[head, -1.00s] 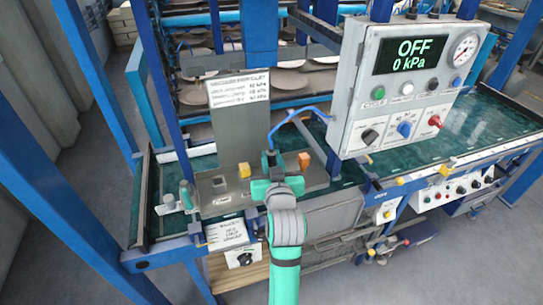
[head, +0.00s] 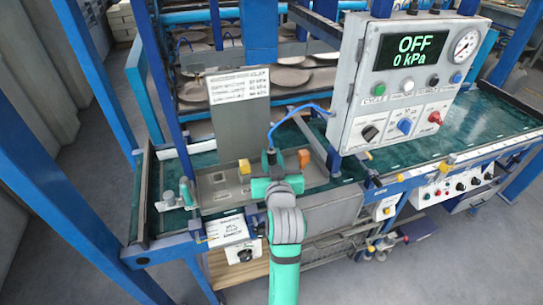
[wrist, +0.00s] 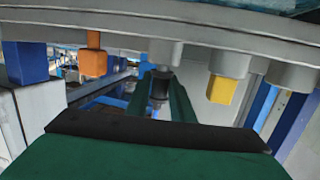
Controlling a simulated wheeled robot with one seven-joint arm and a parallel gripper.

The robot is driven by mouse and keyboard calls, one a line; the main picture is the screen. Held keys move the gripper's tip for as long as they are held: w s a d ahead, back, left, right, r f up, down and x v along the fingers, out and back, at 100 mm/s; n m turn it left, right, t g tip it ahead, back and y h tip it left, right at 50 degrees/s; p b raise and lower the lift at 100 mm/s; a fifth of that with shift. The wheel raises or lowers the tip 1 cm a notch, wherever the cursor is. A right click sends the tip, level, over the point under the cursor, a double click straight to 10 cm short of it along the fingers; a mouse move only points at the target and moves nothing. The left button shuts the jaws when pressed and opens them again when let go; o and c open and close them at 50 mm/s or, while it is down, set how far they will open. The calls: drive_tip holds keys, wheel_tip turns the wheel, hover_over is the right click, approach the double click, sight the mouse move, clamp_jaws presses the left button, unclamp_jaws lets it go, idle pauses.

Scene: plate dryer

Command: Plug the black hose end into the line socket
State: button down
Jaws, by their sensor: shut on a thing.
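My gripper (head: 275,172), with green fingers, is shut on the black hose end (head: 269,157) above the grey fixture plate (head: 215,190). A blue hose (head: 297,112) arcs from it to the grey control box. In the wrist view, which looks upside down, the black hose end (wrist: 159,84) sits between the green fingers. It lines up with a grey round fitting (wrist: 165,52), probably the line socket. I cannot tell whether they only touch or are joined. The fitting is hidden behind my gripper in the head view.
A yellow block (head: 244,167) stands left of my gripper and an orange block (head: 304,158) right of it. An upright sign plate (head: 238,110) rises behind. The control box (head: 350,115) at right reads OFF, 0 kPa. Blue frame posts (head: 112,80) flank the bench.

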drive_tip(key=shift+f, duration=0.25)
idle(0.4)
drive_tip(key=c, duration=1.5)
unclamp_jaws()
drive_tip(key=shift+o, duration=0.2)
drive_tip(key=v, duration=1)
drive_tip(key=shift+s, duration=0.4)
drive_tip(key=shift+s+d, duration=0.1)
